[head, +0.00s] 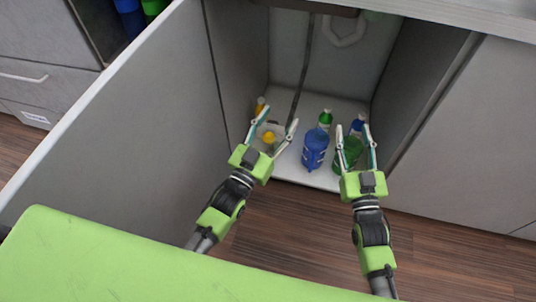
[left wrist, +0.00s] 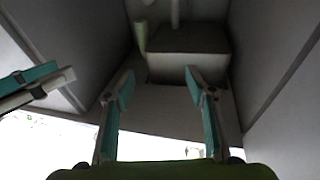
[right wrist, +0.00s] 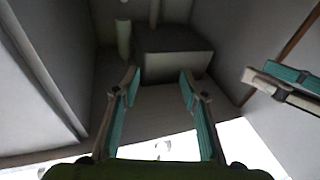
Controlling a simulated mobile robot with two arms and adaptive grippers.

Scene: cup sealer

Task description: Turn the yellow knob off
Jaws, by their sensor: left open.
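A small yellow knob-like part (head: 268,137) shows on the left of the cabinet floor in the head view, between the fingers of my left gripper (head: 279,118) as seen from above. I cannot tell whether they touch it. A second yellow-orange piece (head: 260,103) is farther back, by the left fingertip. My left gripper is open, and its spread fingers also show in the left wrist view (left wrist: 160,84), with nothing held. My right gripper (head: 353,127) is open over the green bottle. The right wrist view (right wrist: 159,78) shows its fingers apart and empty. Neither wrist view shows the knob.
A dark cord (head: 302,72) and a pale curved pipe (head: 343,36) are at the back. The open door (head: 120,130) blocks the left side.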

